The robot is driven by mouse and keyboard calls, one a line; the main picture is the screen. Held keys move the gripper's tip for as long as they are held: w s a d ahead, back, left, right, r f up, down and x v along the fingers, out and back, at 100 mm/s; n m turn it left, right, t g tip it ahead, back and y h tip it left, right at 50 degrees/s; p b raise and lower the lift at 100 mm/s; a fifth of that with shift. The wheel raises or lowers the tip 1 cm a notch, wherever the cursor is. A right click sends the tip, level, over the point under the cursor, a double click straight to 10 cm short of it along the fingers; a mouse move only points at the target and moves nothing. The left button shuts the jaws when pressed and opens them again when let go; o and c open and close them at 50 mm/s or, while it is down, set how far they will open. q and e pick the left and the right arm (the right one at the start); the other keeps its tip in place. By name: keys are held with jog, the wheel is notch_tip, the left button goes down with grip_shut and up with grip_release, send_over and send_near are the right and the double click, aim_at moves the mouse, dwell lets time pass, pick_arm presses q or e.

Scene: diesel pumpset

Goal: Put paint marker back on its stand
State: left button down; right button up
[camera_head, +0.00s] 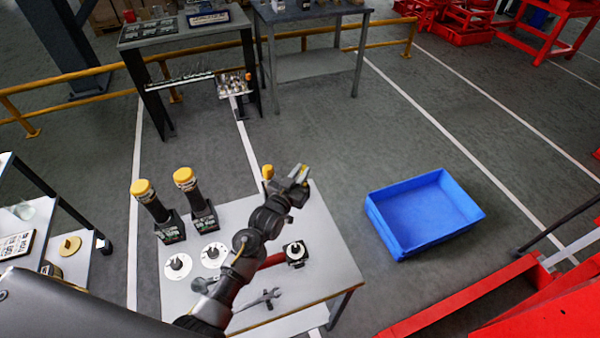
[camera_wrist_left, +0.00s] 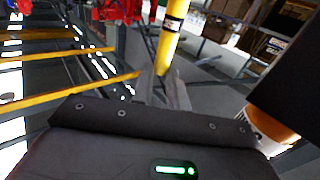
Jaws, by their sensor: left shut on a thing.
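My left gripper (camera_head: 303,174) is raised above the back right of the grey table. It is shut on a yellow paint marker (camera_wrist_left: 171,42), which has a dark band and stands out from between the fingers in the left wrist view. I cannot tell for sure which item is the marker's stand. My right gripper is not in view.
The table (camera_head: 325,235) holds two black yellow-capped bottles (camera_head: 150,200) (camera_head: 193,192) in black holders, two white discs with dark posts (camera_head: 177,264) and a wrench (camera_head: 262,300). A yellow cap (camera_head: 267,171) shows beside my arm. A blue crate (camera_head: 388,233) lies on the floor at right.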

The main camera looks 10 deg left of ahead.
pick_arm(q)
jog(key=shift+f+b, duration=0.5)
jog(key=shift+f, duration=0.25)
jog(key=c, duration=1.3)
grip_release()
jog(key=b+v, duration=0.1)
jog(key=v, duration=0.6)
jog(key=shift+s+b, duration=0.25)
jog(key=shift+b, duration=0.15)
jog(key=shift+a, duration=0.1)
